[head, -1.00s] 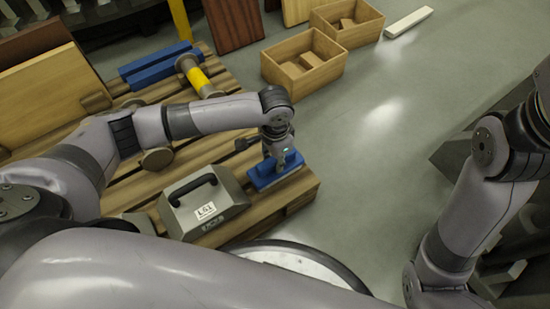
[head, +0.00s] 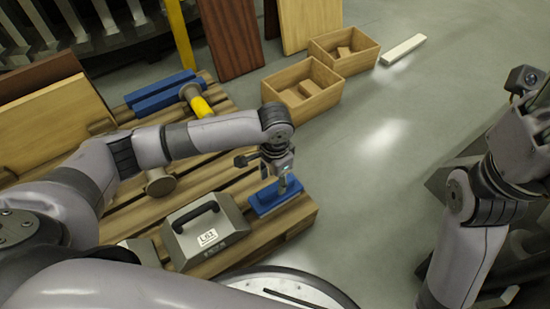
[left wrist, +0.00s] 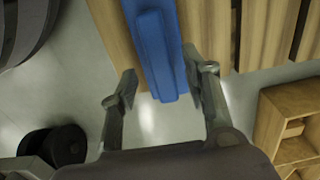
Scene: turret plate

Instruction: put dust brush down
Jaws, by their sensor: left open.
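The blue dust brush (head: 276,199) lies on the wooden pallet near its right front corner. My left gripper (head: 281,180) is above the brush, and its jaws are open. In the left wrist view, the brush (left wrist: 156,50) is a long blue block lying across the pallet slats. The open fingers (left wrist: 162,92) stand on either side of its near end, with a gap on each side. Nothing is held between them. My right arm is at the right edge of the head view, but its fingers do not show.
A grey case with a black handle (head: 209,234) stands on the pallet (head: 293,222), left of the brush. Blue blocks and a yellow-ended cylinder (head: 197,101) lie farther back. Wooden boxes (head: 303,103) stand on the floor behind.

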